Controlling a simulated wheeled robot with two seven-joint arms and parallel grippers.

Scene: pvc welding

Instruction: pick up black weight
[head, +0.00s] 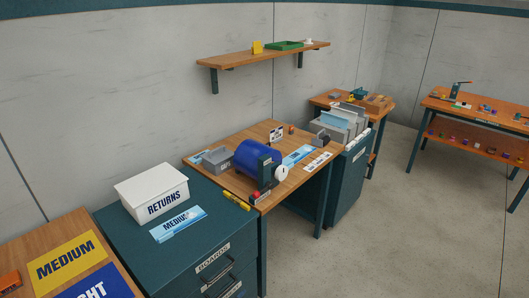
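I cannot clearly pick out a black weight in the head view. A small dark object (321,138) sits at the right end of the wooden bench (314,174), beside the grey file rack; it is too small to identify. A blue cylinder (259,157) with a dark upright part and a white round knob (281,173) stands on the same bench. Neither of my grippers shows in the view.
A white RETURNS box (152,192) stands on a dark teal drawer cabinet (190,249). A grey tray (217,160) is left of the cylinder. A wall shelf (262,56) hangs above. More tables stand at the right, including a two-level one (480,110). Open floor (385,225) lies front right.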

